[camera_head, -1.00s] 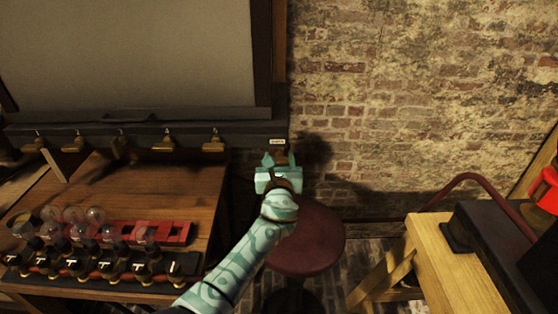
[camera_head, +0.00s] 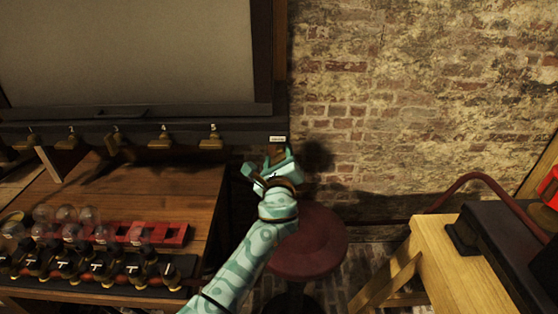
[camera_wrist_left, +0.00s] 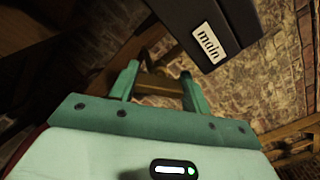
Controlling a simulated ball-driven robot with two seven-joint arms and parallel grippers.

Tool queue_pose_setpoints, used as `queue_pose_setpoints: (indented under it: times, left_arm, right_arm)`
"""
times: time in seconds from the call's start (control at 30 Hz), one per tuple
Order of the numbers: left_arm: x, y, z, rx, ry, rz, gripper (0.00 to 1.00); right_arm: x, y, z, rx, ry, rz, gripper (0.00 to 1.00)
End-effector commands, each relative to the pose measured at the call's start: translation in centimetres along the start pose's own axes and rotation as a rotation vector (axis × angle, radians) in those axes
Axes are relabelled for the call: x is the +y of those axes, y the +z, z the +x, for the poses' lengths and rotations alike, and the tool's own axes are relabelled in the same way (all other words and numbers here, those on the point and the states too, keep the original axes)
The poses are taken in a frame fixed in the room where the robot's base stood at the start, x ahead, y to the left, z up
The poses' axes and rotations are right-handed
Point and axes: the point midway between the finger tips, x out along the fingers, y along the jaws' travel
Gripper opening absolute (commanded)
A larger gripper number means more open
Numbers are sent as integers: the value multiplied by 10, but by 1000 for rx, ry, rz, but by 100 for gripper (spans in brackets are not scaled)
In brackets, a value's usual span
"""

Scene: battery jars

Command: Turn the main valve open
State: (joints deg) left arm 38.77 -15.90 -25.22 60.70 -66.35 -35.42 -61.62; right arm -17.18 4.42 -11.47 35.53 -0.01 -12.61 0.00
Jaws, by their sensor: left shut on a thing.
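The main valve (camera_head: 276,152) is a small brass-brown handle under a white label at the right end of the dark rail. In the wrist view the label reads "main", and the handle (camera_wrist_left: 158,85) lies between the two green fingers. My left gripper (camera_head: 268,166) is at the valve, tilted, with its fingers on either side of the handle. It also shows in the left wrist view (camera_wrist_left: 160,76), shut on the handle. The fingers and hand hide part of the valve. My right gripper is not in view.
Several numbered brass valves (camera_head: 210,141) line the rail to the left. Below them a wooden bench (camera_head: 170,190) bears glass jars and a red rack (camera_head: 172,234). A red stool (camera_head: 308,245) stands below my arm. A wooden table (camera_head: 445,270) is at the right.

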Motion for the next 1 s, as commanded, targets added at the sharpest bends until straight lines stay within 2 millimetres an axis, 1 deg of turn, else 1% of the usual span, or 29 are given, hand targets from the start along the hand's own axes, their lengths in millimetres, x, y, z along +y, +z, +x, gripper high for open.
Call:
queue_pose_setpoints:
  times: [0.5,0.53,0.6,0.87,1.0]
  left_arm:
    - [1,-2,0,3,2,-25,24]
    - [1,-2,0,3,2,-25,53]
    - [1,-2,0,3,2,-25,69]
    - [0,-1,0,1,1,-24,69]
    - [4,3,1,1,0,-24,69]
  right_arm:
    - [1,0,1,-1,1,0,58]
    - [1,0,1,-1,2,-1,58]
    - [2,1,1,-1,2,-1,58]
    - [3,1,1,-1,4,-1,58]
    - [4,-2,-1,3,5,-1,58]
